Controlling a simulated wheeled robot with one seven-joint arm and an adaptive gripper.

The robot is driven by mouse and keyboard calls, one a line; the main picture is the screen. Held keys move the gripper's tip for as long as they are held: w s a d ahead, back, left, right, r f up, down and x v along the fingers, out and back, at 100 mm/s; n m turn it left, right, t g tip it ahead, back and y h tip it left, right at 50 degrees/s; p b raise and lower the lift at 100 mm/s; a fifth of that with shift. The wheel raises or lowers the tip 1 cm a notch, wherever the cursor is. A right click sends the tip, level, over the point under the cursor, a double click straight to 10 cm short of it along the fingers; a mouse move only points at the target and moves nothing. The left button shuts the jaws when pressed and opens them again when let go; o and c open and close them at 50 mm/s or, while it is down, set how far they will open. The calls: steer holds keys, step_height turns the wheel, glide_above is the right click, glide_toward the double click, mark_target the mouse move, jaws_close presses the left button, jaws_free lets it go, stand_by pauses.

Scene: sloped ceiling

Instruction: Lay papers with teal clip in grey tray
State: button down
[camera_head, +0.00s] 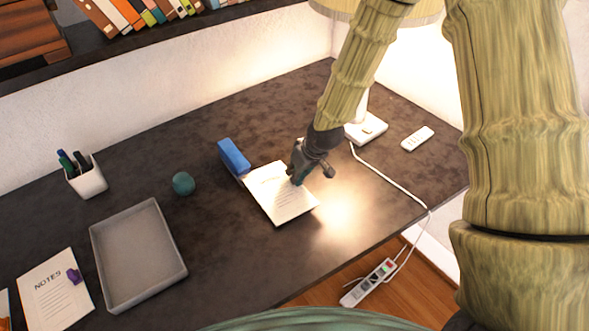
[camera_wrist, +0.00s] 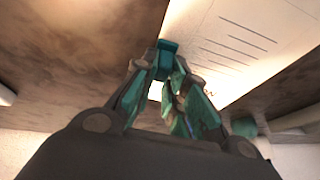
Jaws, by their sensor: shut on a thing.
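The papers (camera_head: 275,200) are white printed sheets near the middle of the desk, left of the lamp. My gripper (camera_head: 297,176) is at their upper right edge, shut on the teal clip. In the wrist view, the teal clip (camera_wrist: 168,46) sits between the fingertips of my gripper (camera_wrist: 165,72), at the border of the papers (camera_wrist: 245,40). In the head view the gripper hides the clip. I cannot tell whether the papers touch the desk or are slightly raised. The grey tray (camera_head: 138,252) lies empty on the left of the desk.
A blue stapler-like object (camera_head: 233,158) stands beside the papers' upper left corner. A teal ball (camera_head: 183,183) and a pen cup (camera_head: 87,178) are behind the tray. Notes with a purple clip (camera_head: 55,292) lie left of it. A white cable (camera_head: 395,188) runs on the right.

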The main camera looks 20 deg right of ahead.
mark_target(303, 189)
steer(key=shift+s+d+f+p, duration=0.15)
steer(key=shift+s+d, duration=0.25)
steer(key=shift+s, duration=0.9)
steer(key=shift+s+d+r+p, duration=0.1)
steer(key=shift+s+d+p, duration=0.2)
steer(key=shift+s, duration=1)
steer(key=shift+d, duration=0.1)
steer(key=c, duration=1.4)
jaws_free()
steer(key=shift+o, duration=0.2)
steer(key=shift+s+d+r, duration=0.15)
steer(key=shift+r, duration=0.55)
steer(key=v, duration=1)
steer(key=shift+s+r, duration=0.15)
steer(key=shift+d+r, duration=0.1)
